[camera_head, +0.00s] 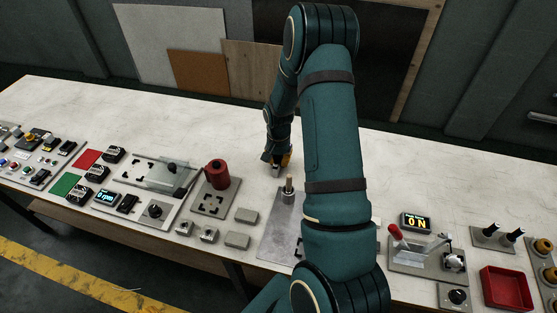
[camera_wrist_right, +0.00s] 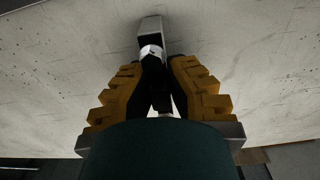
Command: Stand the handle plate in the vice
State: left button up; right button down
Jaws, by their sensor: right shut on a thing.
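My right gripper (camera_head: 279,160) is over the back part of the white bench, partly hidden behind my own arm. In the right wrist view, its yellow-padded fingers (camera_wrist_right: 162,80) are shut on a slim dark piece with a bright band and a grey block-like end (camera_wrist_right: 151,27). I take this to be the handle plate; its full shape is hidden. I cannot make out a vice for sure. A grey base plate with an upright post (camera_head: 288,190) stands in front of the gripper, partly covered by my arm. My left gripper is not in view.
A red cylinder on a plate (camera_head: 217,174) and several small grey blocks (camera_head: 237,240) are left of my arm. A red-levered fixture (camera_head: 425,255), a 0 N display (camera_head: 415,222) and a red tray (camera_head: 507,289) are right. The bench's back strip (camera_head: 180,120) is clear.

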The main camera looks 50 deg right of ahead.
jog(key=shift+f, duration=0.1)
jog(key=c, duration=1.1)
grip_release()
jog(key=shift+c, duration=0.2)
